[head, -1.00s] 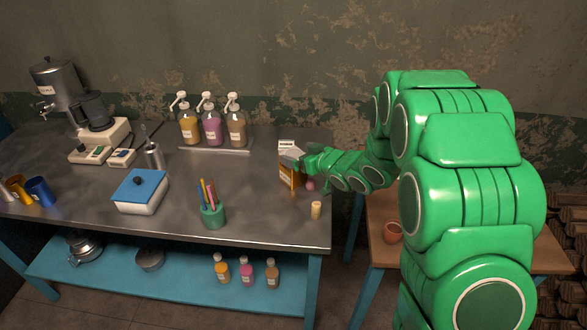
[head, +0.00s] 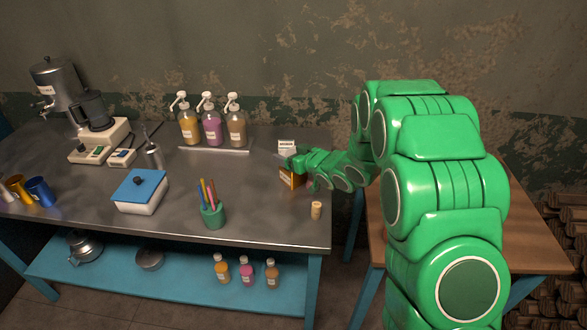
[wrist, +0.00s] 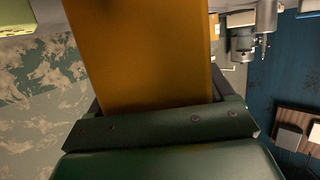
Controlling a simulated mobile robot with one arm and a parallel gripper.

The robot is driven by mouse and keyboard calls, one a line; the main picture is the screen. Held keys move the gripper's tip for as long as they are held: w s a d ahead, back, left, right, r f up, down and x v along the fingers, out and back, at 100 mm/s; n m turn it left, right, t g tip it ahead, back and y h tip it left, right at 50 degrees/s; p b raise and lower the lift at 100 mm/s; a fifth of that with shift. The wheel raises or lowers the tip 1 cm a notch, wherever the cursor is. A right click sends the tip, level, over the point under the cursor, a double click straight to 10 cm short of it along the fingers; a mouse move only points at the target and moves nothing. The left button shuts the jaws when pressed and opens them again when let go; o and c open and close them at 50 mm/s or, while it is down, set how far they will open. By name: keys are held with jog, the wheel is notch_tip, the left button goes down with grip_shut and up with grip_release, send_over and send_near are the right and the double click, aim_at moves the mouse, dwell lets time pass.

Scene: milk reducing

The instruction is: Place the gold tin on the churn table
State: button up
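A gold, box-shaped tin (head: 290,181) stands near the right end of the metal-topped table (head: 255,212). My gripper (head: 290,162) is at its upper part and hides some of it. In the wrist view the gold face of the tin (wrist: 145,55) fills the space between my dark fingers (wrist: 160,100). The fingers lie close along its sides; I cannot tell whether they press on it. Which table is the churn table is not marked; a lower wooden table (head: 530,235) stands at the right, partly behind my arm.
A small tan cylinder (head: 316,210) stands in front of the tin. A green pen cup (head: 213,216), a blue-lidded box (head: 140,188) and pump bottles (head: 211,126) stand further left. Gold (head: 17,189) and blue (head: 39,191) cups are at the far left.

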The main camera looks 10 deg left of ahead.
jog(key=c, duration=1.1)
jog(key=shift+o, duration=0.2)
jog(key=shift+r, duration=0.5)
jog(key=r, duration=0.3)
jog(key=shift+s+d, duration=0.1)
jog(key=shift+s, duration=0.15)
jog(key=s+r, duration=0.2)
jog(key=s+d+r, duration=0.1)
jog(key=s+r, duration=0.1)
jog(key=r, duration=0.1)
jog(key=shift+s+d+r, duration=0.2)
jog(key=shift+r, duration=0.05)
jog(key=s+d+r, duration=0.2)
jog(key=s+r, duration=0.1)
jog(key=s, duration=0.5)
jog(key=shift+s+d+r, duration=0.2)
jog(key=shift+d+r, duration=0.1)
